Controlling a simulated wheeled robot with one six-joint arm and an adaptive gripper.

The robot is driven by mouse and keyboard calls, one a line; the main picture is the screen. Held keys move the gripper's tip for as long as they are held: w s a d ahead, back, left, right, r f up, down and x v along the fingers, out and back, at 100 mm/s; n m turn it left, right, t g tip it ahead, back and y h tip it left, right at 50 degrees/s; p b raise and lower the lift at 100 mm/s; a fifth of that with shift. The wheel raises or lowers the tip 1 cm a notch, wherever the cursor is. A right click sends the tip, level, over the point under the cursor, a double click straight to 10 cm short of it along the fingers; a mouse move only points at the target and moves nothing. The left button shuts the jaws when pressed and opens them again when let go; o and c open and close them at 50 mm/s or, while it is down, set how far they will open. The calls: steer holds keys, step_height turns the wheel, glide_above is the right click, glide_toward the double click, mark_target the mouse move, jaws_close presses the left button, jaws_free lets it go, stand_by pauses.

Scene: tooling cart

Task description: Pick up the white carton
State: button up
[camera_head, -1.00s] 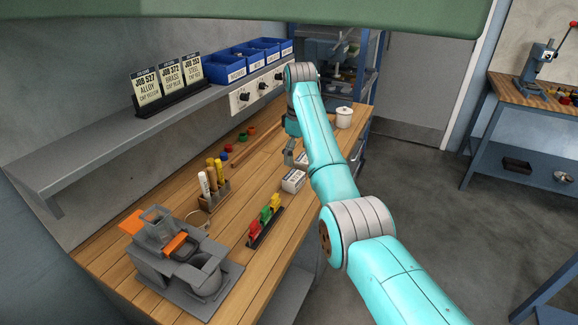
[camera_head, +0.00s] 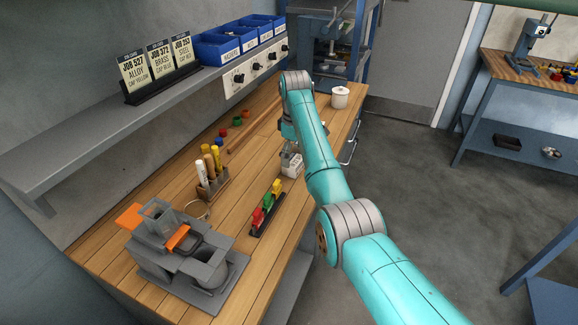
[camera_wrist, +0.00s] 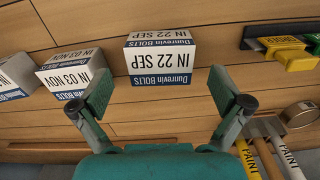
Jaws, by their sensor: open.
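A white carton (camera_wrist: 160,52) with a blue band, marked "IN 22 SEP" and "Dunrevin BOLTS", lies ahead between my finger lines in the wrist view, its print upside down. It also shows on the bench in the head view (camera_head: 292,168). A second white carton (camera_wrist: 72,73), marked "IN 03 NOV", and a third (camera_wrist: 12,78), cut by the frame edge, stand to its left. My gripper (camera_wrist: 160,93) is open and empty, its fingers spread wider than the carton. In the head view my gripper (camera_head: 288,155) is right at the carton, and my arm hides the bench beyond.
A black rack with red, green and yellow pieces (camera_head: 265,210) stands near the carton. A marker holder (camera_head: 212,190), a grey fixture (camera_head: 185,255) and a white lidded pot (camera_head: 340,98) share the wooden bench. A shelf (camera_head: 100,135) runs along the wall.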

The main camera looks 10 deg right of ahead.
step_height(320, 180, down, 3)
steer(key=shift+r, duration=0.15)
steer(key=c, duration=1.6)
steer(key=shift+r, duration=0.15)
